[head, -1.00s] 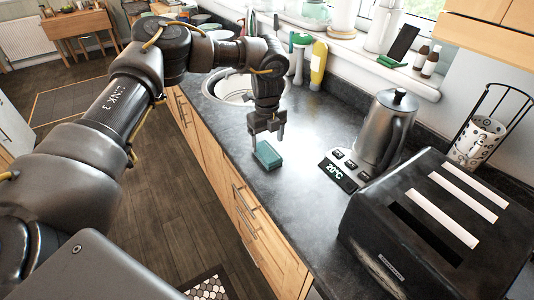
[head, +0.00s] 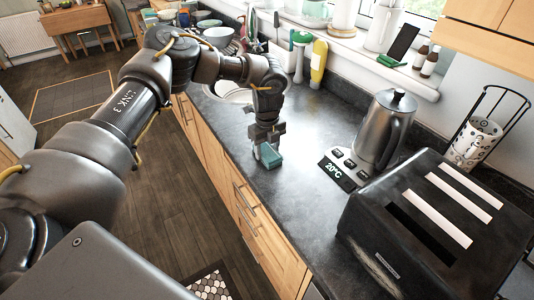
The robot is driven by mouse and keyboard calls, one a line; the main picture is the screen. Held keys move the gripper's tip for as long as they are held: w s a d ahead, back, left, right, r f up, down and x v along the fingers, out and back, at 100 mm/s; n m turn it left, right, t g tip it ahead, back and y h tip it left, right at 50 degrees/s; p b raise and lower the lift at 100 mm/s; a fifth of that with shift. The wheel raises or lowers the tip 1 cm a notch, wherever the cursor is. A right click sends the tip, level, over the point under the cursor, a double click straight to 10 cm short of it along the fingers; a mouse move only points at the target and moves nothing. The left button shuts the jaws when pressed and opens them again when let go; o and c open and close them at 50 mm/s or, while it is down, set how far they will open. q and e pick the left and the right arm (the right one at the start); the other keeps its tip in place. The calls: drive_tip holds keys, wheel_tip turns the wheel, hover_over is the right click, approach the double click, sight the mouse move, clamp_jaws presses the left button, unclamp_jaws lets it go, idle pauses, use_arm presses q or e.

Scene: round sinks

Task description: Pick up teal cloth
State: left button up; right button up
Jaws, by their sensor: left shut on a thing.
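The teal cloth (head: 271,157) is a small block-like teal piece on the dark countertop, near its front edge and in front of the round sink. My left gripper (head: 262,151) points down over it and is shut on it; the fingers cover part of its left side. I cannot tell whether the cloth is touching the counter or just above it. My right gripper is not in view.
A kettle (head: 386,130) on its base with a 20°C display (head: 337,173) stands to the right. A black toaster (head: 430,228) is at the lower right. The round sink (head: 232,90) lies behind my arm. The counter between cloth and kettle is clear.

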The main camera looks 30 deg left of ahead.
use_arm(q)
drive_tip(key=shift+r, duration=0.1)
drive_tip(key=shift+r+b, duration=0.25)
drive_tip(key=shift+b, duration=0.1)
wheel_tip(320, 180, up, 2)
drive_tip(key=shift+w+r+b, duration=0.1)
drive_tip(key=shift+b, duration=0.7)
drive_tip(key=s+r+b, duration=0.3)
drive_tip(key=s+r, duration=0.7)
drive_tip(key=s, duration=0.4)
drive_tip(key=shift+d, duration=0.3)
drive_tip(key=shift+s, duration=0.1)
